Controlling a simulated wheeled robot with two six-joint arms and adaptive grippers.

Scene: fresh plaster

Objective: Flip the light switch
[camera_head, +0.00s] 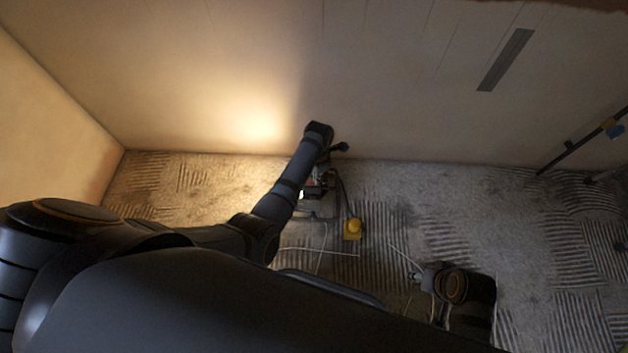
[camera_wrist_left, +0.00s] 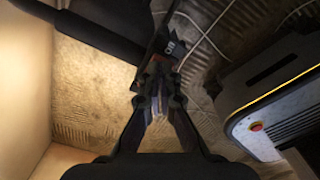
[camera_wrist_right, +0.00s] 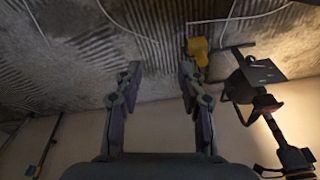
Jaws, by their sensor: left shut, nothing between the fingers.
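A dark work lamp (camera_head: 316,183) on a stand is on the floor by the wall, partly hidden by my left arm. A warm glow lies on the wall beside it. In the left wrist view, a dark block with white marks and a red patch (camera_wrist_left: 170,47) looks like the light switch. My left gripper (camera_wrist_left: 157,90) is shut and empty, its tips just below this block in the picture; I cannot tell whether they touch. My right gripper (camera_wrist_right: 158,72) is open and empty, apart from the lamp stand (camera_wrist_right: 262,85).
A yellow object (camera_head: 352,228) sits on the floor near the lamp, with thin white cables (camera_head: 320,252) around it. A dark pole (camera_head: 580,141) leans at the right. The plaster wall (camera_head: 400,80) carries a grey strip (camera_head: 505,60). The floor at right is mostly clear.

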